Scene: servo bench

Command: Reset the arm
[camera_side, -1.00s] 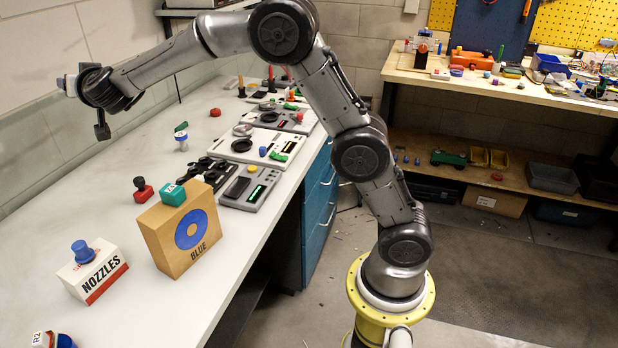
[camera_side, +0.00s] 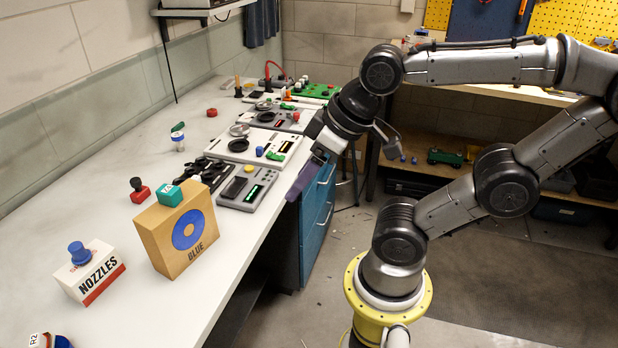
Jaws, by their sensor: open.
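My arm is folded back to the right over its yellow base (camera_side: 389,300), with its forearm level at the top right. My gripper (camera_side: 301,180) hangs tilted down and to the left at the right edge of the white bench (camera_side: 135,262), beside the control panels. One purplish finger shows clearly; the gap between the fingers is hard to see from this side. The gripper is open and I see nothing held in it.
A blue drawer cabinet (camera_side: 314,225) is below. Open floor lies right of it.

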